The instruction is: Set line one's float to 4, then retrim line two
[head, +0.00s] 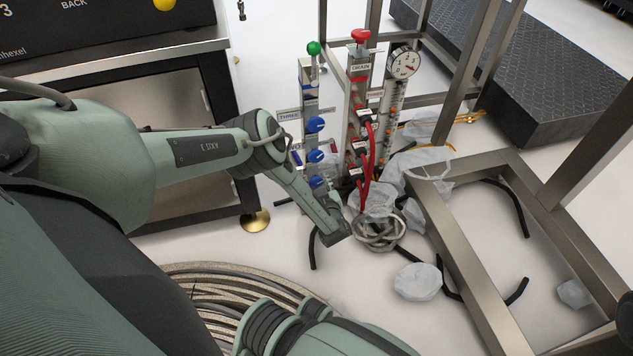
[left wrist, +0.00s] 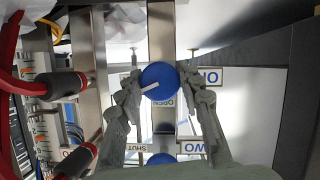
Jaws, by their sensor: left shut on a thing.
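Blue knobs sit in a column on a narrow panel post in the head view: top knob (head: 316,124), middle knob (head: 316,156), bottom knob (head: 317,182). My left gripper (left wrist: 160,88) has its two fingers shut on a blue knob (left wrist: 158,77) with a white pointer line. In this upside-down wrist view, OPEN and SHUT markings show on the post, and TWO (left wrist: 192,147) labels the neighbouring knob (left wrist: 160,159). The label beside the held knob is partly hidden. The metering column (head: 393,103) carries small orange marks; float readings are too small to tell. My right gripper is out of view.
A red-handled DRAIN post (head: 358,90) with red hoses (head: 370,150) and a round gauge (head: 404,62) stand right of the knobs. Clear plastic bags (head: 417,282), coiled hose (head: 378,232) and black tubing litter the floor. A metal frame (head: 470,240) stands at right.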

